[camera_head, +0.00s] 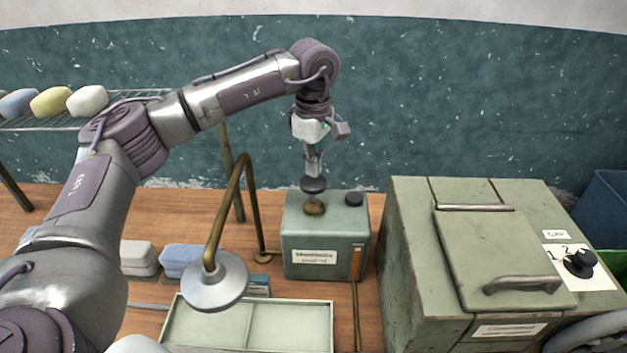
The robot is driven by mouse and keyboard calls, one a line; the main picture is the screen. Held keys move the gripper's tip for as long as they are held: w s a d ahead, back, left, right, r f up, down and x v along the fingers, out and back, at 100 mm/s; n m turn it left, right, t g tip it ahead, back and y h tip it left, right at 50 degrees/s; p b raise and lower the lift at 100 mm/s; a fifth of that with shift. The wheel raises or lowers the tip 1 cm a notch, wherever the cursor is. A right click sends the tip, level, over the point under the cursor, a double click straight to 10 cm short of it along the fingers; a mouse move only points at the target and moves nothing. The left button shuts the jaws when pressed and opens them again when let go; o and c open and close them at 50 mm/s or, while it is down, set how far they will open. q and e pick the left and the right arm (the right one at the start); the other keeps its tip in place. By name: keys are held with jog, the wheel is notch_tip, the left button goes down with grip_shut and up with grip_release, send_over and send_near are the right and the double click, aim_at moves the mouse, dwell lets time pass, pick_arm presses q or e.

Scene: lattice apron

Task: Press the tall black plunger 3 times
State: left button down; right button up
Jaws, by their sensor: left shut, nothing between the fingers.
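The tall black plunger (314,185) stands on top of a green metal box (303,237) with a white label, and a brass-coloured collar shows at its base. My left gripper (313,174) points straight down over the plunger. Its fingers are shut with nothing between them, and the tips are at the top of the black knob; they look to be touching it or just above it. A shorter black knob (354,199) sits on the same box to the right. My right gripper does not show.
A large green cabinet (410,262) with handles and a black dial (579,263) stands close on the right. A brass pipe with a grey round head (215,283) hangs over a pale divided tray (332,325) in front. A wire rack (135,93) holds several soap-like blocks at left.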

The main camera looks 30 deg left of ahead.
aim_at(313, 181)
pick_arm(q)
jog(key=shift+f, duration=0.1)
jog(key=shift+f+b, duration=1.6)
jog(key=shift+f, duration=0.7)
jog(key=shift+r+p, duration=1.5)
jog(key=shift+r, duration=0.85)
jog(key=shift+f, duration=0.15)
jog(key=shift+f+b, duration=1.6)
jog(key=shift+f, duration=0.5)
jog(key=shift+r+p, duration=1.4)
jog(key=shift+r, duration=0.75)
